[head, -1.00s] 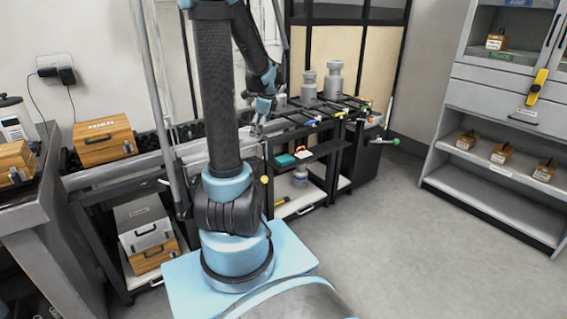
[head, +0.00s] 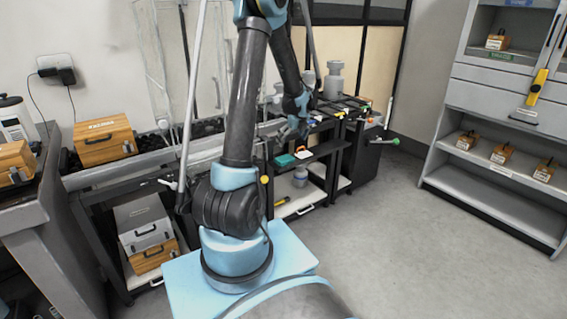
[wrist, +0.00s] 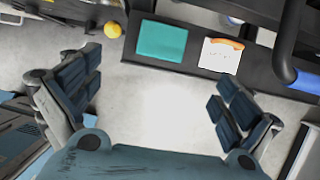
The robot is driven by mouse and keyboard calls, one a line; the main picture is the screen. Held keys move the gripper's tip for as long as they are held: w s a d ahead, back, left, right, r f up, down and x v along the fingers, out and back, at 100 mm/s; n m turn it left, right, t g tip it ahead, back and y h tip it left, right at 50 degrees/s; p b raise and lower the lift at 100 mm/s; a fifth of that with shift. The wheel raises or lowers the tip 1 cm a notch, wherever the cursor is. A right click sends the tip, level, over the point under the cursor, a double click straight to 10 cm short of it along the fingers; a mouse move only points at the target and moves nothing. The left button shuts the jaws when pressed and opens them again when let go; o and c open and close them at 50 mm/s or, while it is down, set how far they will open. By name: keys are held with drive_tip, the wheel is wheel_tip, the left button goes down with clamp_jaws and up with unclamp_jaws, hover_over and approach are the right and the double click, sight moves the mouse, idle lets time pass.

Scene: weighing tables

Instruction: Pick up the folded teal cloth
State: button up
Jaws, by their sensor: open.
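The folded teal cloth (head: 285,160) lies flat on the dark middle shelf of the black cart in the head view. In the wrist view the teal cloth (wrist: 162,41) is a flat rectangle near the top, beyond my fingertips. My gripper (wrist: 152,95) is open, with nothing between its fingers. In the head view my gripper (head: 293,133) is small and partly hidden by the arm; it hangs near the cart's front, above and close to the cloth.
A white card with an orange item (wrist: 221,54) lies right of the cloth on the same shelf (wrist: 270,78). A dark post (wrist: 288,40) stands to the right. A yellow knob (wrist: 113,29) is left of the cloth. Grey weights (head: 334,82) stand on the cart top.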

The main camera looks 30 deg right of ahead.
hover_over(284, 158)
drive_tip(key=s, duration=0.3)
wheel_tip(284, 158, down, 7)
drive_tip(key=shift+f, duration=0.1)
drive_tip(key=shift+w+d+x, duration=0.1)
drive_tip(key=shift+w+x, duration=0.05)
drive_tip(key=shift+x, duration=1.15)
drive_tip(key=shift+w+d+x, duration=0.1)
drive_tip(key=shift+d+x, duration=0.05)
drive_tip(key=shift+x, duration=1.2)
drive_tip(key=c, duration=1)
